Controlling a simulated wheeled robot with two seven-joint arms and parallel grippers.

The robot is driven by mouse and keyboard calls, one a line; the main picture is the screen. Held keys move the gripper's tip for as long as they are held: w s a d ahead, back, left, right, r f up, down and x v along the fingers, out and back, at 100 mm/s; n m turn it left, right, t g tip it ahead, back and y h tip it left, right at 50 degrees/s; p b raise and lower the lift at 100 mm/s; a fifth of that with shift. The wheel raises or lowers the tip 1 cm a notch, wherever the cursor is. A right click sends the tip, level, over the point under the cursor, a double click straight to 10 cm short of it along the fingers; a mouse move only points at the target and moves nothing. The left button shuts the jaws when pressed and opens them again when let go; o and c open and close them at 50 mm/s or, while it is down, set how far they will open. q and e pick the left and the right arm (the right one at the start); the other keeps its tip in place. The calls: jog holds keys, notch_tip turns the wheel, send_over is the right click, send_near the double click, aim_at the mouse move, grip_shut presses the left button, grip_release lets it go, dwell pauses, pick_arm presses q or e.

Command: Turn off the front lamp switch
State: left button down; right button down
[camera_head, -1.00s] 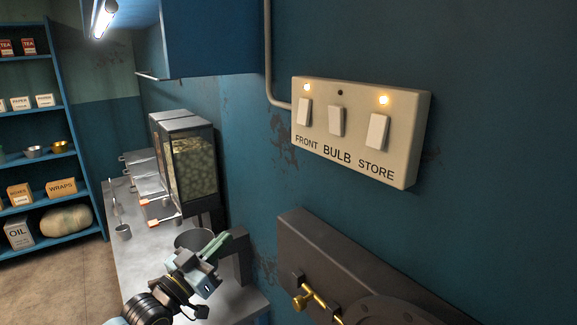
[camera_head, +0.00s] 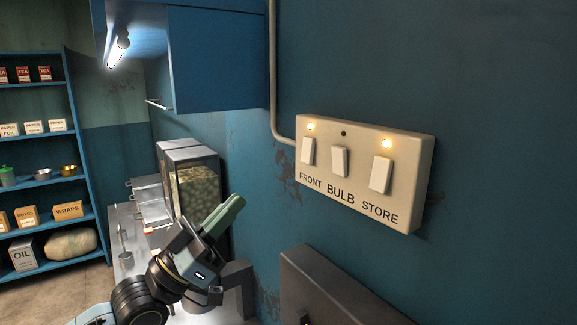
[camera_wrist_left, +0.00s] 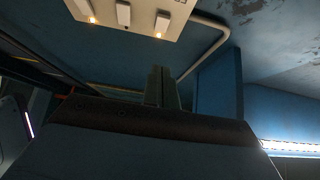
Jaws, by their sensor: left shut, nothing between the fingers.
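The cream switch panel (camera_head: 363,173) is on the blue wall, with three rocker switches labelled FRONT, BULB and STORE. The front switch (camera_head: 308,151) is the leftmost one and its small light above is lit orange. The bulb light is dark and the store switch (camera_head: 380,175) has a lit light. My left gripper (camera_head: 226,214) is shut and empty, its green fingers pointing up and right, below and left of the panel and apart from it. In the left wrist view the panel (camera_wrist_left: 130,14) shows at the top, beyond the fingertips (camera_wrist_left: 160,72). My right gripper is not seen.
A conduit (camera_head: 274,80) runs down the wall to the panel's left side. A blue cabinet (camera_head: 215,60) hangs at upper left. A dark metal box (camera_head: 335,290) juts from the wall below the panel. Glass-fronted machines (camera_head: 196,190) stand on the counter behind my arm.

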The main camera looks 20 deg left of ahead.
aim_at(305, 151)
pick_arm(q)
jog(key=shift+w+d+f+p+x, duration=0.2)
jog(key=shift+f+p+x, duration=0.3)
jog(key=shift+x, duration=1.55)
jog(key=shift+w+d+f+p+x, duration=0.2)
jog(key=shift+p+x, duration=0.55)
jog(key=shift+x, duration=1.25)
jog(key=shift+w+d+f+p+x, duration=0.2)
jog(key=shift+f+p+x, duration=0.35)
jog(key=shift+x, duration=1.5)
